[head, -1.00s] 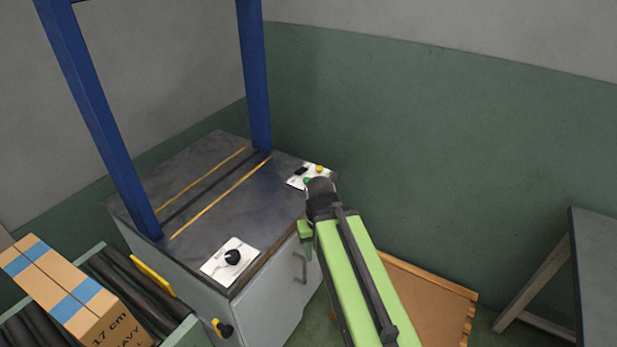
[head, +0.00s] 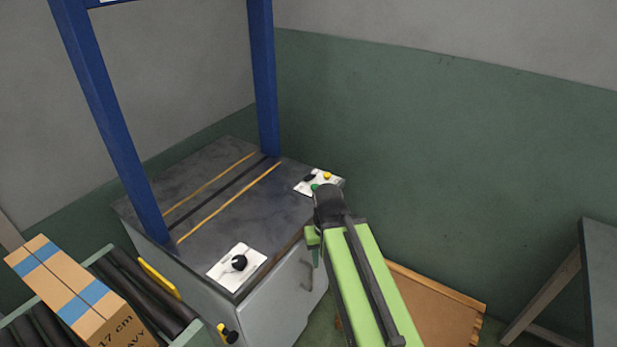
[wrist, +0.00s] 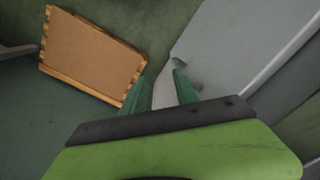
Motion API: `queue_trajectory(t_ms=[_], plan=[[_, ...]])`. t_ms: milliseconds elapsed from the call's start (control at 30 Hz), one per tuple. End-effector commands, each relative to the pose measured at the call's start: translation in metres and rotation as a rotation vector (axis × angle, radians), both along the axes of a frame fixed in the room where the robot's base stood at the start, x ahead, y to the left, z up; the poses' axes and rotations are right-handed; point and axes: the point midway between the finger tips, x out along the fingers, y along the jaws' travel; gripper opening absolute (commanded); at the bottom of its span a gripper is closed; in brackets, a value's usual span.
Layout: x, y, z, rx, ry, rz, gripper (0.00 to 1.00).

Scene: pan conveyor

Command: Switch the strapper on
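The strapper (head: 216,212) is a grey cabinet with a dark top and a blue arch, in the head view. A white panel with a black knob (head: 239,263) is on its near corner. A second white panel (head: 303,188) at its far right corner carries a black switch (head: 309,177), a yellow button (head: 327,175) and a green button (head: 314,187). My wrist partly covers this panel's near edge. My gripper (wrist: 162,76) is open and empty in the wrist view, fingers pointing down beside the cabinet's front. In the head view it is mostly hidden behind my arm.
A roller conveyor (head: 188,335) with a cardboard box (head: 62,290) stands at the lower left. A grey table (head: 600,270) is at the far right. Floor between them is free.

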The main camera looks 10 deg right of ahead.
Motion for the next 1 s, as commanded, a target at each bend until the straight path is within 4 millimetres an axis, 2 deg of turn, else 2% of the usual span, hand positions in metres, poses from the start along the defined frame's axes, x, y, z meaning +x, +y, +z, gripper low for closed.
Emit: queue_trajectory(t_ms=[33, 167, 267, 333, 467, 600, 800, 900, 1000], plan=[[0.000, 0.000, 0.001, 0.000, 0.000, 0.000, 0.28], [0.000, 0.000, 0.012, 0.000, 0.000, 0.000, 0.12], [0.000, 0.000, 0.035, 0.000, 0.000, 0.000, 0.00], [0.000, 0.000, 0.060, 0.000, 0.000, 0.000, 0.00], [0.000, 0.000, 0.124, 0.000, 0.000, 0.000, 0.00], [0.000, 0.000, 0.203, 0.000, 0.000, 0.000, 0.00], [0.000, 0.000, 0.309, 0.000, 0.000, 0.000, 0.00], [0.000, 0.000, 0.356, 0.000, 0.000, 0.001, 0.00], [0.000, 0.000, 0.383, 0.000, 0.000, 0.001, 0.00]])
